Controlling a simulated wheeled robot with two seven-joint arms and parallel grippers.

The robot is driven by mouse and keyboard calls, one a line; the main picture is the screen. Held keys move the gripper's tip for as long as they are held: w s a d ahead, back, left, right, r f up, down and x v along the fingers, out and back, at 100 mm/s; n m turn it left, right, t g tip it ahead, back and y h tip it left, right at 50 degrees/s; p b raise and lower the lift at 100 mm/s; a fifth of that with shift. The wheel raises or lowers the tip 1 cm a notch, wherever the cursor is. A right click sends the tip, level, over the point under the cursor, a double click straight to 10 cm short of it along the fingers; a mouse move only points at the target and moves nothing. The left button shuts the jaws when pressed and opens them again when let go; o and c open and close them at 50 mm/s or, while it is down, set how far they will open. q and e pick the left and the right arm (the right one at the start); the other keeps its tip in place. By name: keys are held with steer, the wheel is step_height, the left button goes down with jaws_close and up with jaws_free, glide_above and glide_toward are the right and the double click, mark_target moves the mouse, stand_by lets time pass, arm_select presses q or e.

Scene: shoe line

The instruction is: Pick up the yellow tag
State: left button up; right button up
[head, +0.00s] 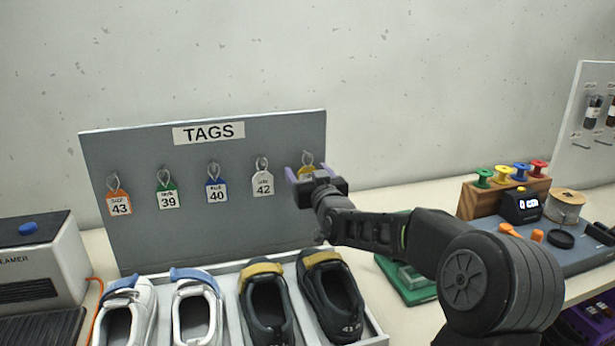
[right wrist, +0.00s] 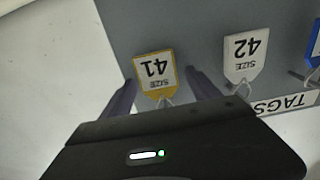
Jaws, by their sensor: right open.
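The yellow tag (right wrist: 156,75), marked size 41, hangs by its loop on the grey tag board. In the head view only a bit of the yellow tag (head: 308,158) shows above my right gripper (head: 306,172); the rest is hidden behind it. My right gripper is open. In the right wrist view its two purple fingers (right wrist: 160,95) stand on either side of the tag's loop end, and the tag's body reaches out beyond them. I cannot tell whether either finger touches the tag. My left gripper is not in view.
The white tag 42 (head: 262,178) hangs close on the left, with blue (head: 215,188), green (head: 167,194) and orange (head: 119,202) tags farther along the board (head: 200,240). Below, several shoes stand in a white tray (head: 376,338).

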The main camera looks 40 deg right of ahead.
steer(key=shift+c, duration=0.3)
steer(key=c, duration=1.4)
steer(key=shift+o, duration=0.2)
steer(key=shift+r, duration=0.8)
steer(key=b+v, duration=0.4)
steer(key=v, duration=1.4)
steer(key=shift+f, duration=0.1)
